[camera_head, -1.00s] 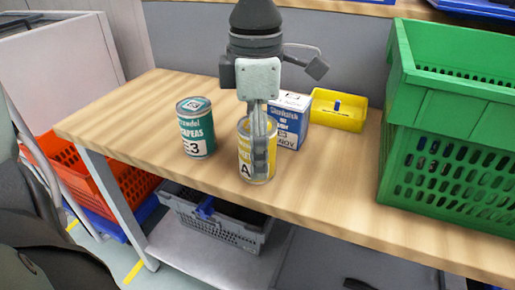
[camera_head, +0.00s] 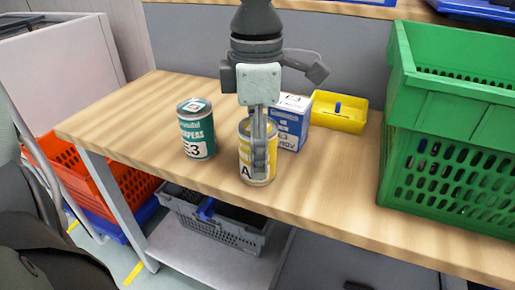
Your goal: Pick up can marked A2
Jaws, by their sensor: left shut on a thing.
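A yellow can (camera_head: 245,158) marked with an A stands upright on the wooden table, near its front edge; the rest of its marking is hidden behind a finger. My left gripper (camera_head: 259,172) comes down from above and is shut on this can, with one finger across its front. The can appears to rest on the tabletop. My right gripper is not in view.
A green can (camera_head: 196,135) marked E3 stands to the left. A blue and white box (camera_head: 291,125) is close behind the yellow can, with a yellow tray (camera_head: 340,112) behind it. A large green crate (camera_head: 445,175) stands at the right. The table's left part (camera_head: 130,115) is clear.

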